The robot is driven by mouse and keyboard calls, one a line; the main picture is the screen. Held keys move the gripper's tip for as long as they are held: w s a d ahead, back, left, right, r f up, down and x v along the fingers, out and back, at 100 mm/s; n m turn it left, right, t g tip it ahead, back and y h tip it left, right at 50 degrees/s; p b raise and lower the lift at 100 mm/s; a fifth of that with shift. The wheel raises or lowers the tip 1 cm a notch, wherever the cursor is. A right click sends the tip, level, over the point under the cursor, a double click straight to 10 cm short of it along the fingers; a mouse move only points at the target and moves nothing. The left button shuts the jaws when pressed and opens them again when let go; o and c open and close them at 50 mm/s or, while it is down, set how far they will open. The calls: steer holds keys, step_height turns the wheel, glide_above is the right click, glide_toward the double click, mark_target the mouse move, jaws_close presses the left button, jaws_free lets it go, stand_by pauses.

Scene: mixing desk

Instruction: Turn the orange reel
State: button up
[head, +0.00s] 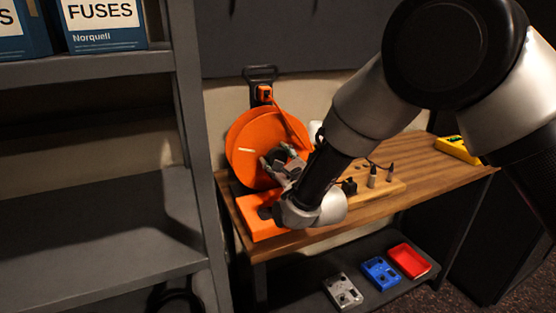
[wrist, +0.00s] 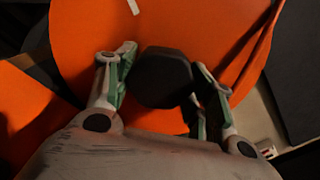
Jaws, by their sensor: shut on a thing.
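The orange reel (head: 254,137) stands upright at the left end of the wooden desk, with a small pale mark on its face. An orange cable runs from its top to an orange plug on the wall behind. My gripper (head: 283,160) is at the lower right of the reel's face. In the wrist view the reel (wrist: 190,25) fills most of the background. There my gripper (wrist: 160,85) has its two fingers on either side of a dark knob (wrist: 165,75) in front of the reel's face, shut on it. My arm hides part of the reel's right side.
An orange block-like base (head: 247,217) sits at the desk's front left. A wooden board (head: 385,192) with dark pegs and a yellow device (head: 456,149) are to the right. A grey shelf post (head: 195,130) stands close left. Grey, blue and red boxes (head: 408,260) lie on the lower shelf.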

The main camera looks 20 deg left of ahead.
steer(key=o, duration=1.4)
steer(key=shift+o, duration=0.2)
steer(key=v, duration=1.2)
